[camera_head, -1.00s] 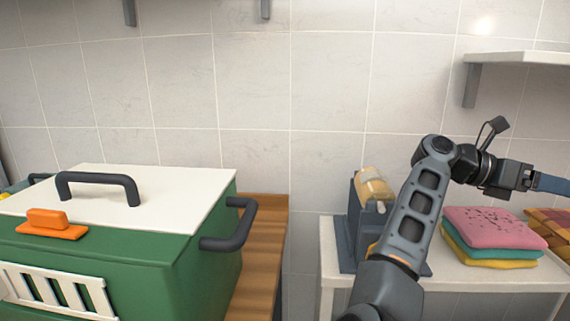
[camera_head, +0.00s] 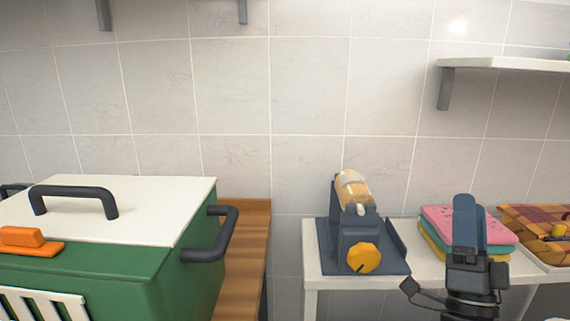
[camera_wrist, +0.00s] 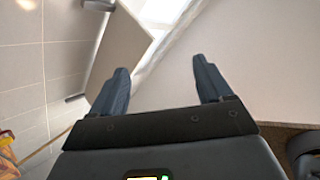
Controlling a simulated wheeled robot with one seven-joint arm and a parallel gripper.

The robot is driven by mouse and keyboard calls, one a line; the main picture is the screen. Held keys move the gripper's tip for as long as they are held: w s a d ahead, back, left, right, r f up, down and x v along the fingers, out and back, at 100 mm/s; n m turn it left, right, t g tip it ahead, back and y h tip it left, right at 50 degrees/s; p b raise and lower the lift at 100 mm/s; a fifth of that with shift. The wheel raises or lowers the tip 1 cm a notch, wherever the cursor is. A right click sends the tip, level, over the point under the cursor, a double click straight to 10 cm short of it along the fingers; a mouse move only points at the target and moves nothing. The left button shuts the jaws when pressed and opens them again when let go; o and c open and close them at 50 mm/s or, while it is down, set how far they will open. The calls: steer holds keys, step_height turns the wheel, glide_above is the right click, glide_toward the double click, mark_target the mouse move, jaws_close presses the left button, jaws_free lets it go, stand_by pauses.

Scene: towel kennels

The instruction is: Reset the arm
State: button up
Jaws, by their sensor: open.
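My gripper (camera_head: 468,222) shows at the lower right of the head view, pointing up, in front of the stacked towels on the white table. In that view its fingers overlap and the gap between them is hidden. In the wrist view my gripper (camera_wrist: 160,85) has its two dark fingers well apart, with nothing between them. My arm behind the wrist is mostly out of the head view.
A green kennel (camera_head: 120,270) with a white lid (camera_head: 140,205) stands left on a wooden surface (camera_head: 245,260). A dark device with a yellow knob (camera_head: 362,258), pink and yellow towels (camera_head: 437,222) and a plaid item (camera_head: 520,218) sit on the white table (camera_head: 312,262). A shelf (camera_head: 500,63) hangs above.

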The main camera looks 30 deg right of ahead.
steer(key=s+a+f+n+t+y, duration=0.1)
steer(key=s+a+f+n+y, duration=0.3)
steer(key=a+f+n+y, duration=0.35)
steer(key=s+a+f+n+y, duration=0.4)
steer(key=a+n+y, duration=0.35)
steer(key=y, duration=0.25)
steer(key=s+a+f+n+g+y+p, duration=0.1)
steer(key=s+a+f+n+g+y, duration=0.2)
steer(key=s+a, duration=0.6)
steer(key=s+f+n+g, duration=0.1)
steer(key=s+n+g, duration=0.1)
steer(key=s+g, duration=0.1)
steer(key=shift+a+f, duration=0.35)
steer(key=shift+f, duration=0.05)
